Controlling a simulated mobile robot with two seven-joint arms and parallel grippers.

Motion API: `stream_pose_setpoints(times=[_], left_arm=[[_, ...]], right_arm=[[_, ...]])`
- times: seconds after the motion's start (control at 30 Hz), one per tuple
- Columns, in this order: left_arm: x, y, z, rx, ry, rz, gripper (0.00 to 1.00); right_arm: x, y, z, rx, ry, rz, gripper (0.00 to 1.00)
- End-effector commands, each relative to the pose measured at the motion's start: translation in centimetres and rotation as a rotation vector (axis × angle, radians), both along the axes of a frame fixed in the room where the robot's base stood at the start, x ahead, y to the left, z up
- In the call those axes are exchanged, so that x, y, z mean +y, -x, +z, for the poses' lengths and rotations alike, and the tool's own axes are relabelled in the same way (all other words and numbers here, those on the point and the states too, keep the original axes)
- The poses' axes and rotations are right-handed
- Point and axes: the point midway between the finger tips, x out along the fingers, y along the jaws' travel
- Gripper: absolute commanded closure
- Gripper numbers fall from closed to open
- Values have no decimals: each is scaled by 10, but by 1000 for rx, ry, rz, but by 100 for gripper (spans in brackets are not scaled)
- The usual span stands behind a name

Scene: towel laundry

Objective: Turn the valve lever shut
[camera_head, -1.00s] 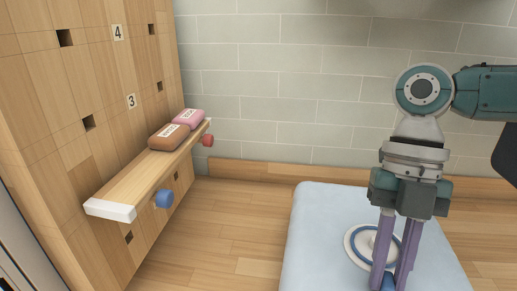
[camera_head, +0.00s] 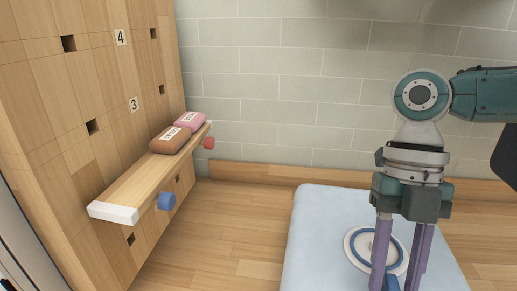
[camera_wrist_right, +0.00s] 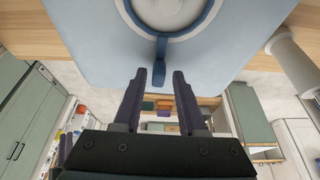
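The valve shows as a pale disc with a blue ring (camera_head: 358,252) on a light blue block in the head view. In the right wrist view its ring (camera_wrist_right: 205,25) is at the top, and its blue lever (camera_wrist_right: 161,50) points down toward my gripper. The lever's end lies between the tips of my right gripper (camera_wrist_right: 159,76), with gaps on both sides. My right gripper (camera_head: 399,280) is open and points down over the valve in the head view, its fingers hiding part of the disc. My left gripper is not in view.
The light blue block (camera_head: 312,235) stands on the wooden floor by a tiled wall. At left, a wooden shelf (camera_head: 140,190) holds a brown bundle (camera_head: 170,141) and a pink bundle (camera_head: 189,122). A blue knob (camera_head: 166,201) and a red knob (camera_head: 208,143) stick out below.

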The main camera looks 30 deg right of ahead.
Motion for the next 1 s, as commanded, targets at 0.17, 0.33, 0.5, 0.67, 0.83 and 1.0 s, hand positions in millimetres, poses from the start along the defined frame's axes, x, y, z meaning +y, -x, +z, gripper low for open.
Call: stream_pose_setpoints(times=[0.17,0.33,0.5,0.67,0.83,1.0], left_arm=[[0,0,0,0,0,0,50],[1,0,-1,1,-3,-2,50],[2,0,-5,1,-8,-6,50],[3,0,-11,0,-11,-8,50],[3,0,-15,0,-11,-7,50],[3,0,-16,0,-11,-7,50]], right_arm=[[0,0,0,-1,0,-1,50],[-1,-1,1,-2,0,-2,50],[-7,-8,20,-7,2,-2,50],[-16,-17,50,-7,1,-2,50],[-24,-24,78,-6,2,-3,50],[-27,-27,90,-2,0,-2,50]])
